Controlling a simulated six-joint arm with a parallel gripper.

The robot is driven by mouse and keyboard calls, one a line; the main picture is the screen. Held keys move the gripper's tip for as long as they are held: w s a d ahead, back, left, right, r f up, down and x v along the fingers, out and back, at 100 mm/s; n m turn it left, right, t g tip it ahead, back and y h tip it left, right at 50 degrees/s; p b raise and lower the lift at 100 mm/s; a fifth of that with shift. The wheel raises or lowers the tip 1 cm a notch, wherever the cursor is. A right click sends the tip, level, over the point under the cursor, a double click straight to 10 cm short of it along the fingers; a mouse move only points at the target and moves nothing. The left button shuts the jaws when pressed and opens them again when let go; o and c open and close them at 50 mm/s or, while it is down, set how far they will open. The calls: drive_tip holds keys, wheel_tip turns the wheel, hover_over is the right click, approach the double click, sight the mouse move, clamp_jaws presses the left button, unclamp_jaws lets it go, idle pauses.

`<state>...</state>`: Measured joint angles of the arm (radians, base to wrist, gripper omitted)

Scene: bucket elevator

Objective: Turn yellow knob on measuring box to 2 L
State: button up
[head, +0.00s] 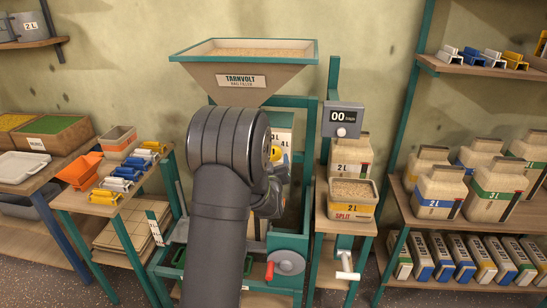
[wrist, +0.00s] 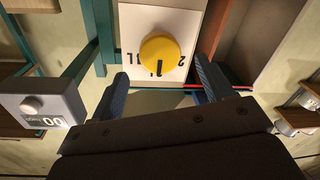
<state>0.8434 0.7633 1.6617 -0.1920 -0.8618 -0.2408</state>
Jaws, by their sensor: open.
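The measuring box (head: 283,122) is under the hopper in the head view, mostly hidden behind my arm; a "4 L" mark shows at its edge. In the wrist view, its white panel (wrist: 130,28) carries the round yellow knob (wrist: 160,48). A dark pointer line on the knob points down in the picture. Litre marks surround it, with a "2" to its right; the mark at the pointer is hard to read. My gripper (wrist: 164,84) is open and empty. Its fingertips are spread wide below the knob in the wrist view, apart from it.
The hopper (head: 243,80) is above my arm. The display box (head: 343,120) reads "00" on the right post. Teal frame posts stand close beside the box.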

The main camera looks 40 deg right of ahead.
sight(274, 155)
drive_tip(key=shift+x, duration=2.35)
drive_tip(key=c, duration=1)
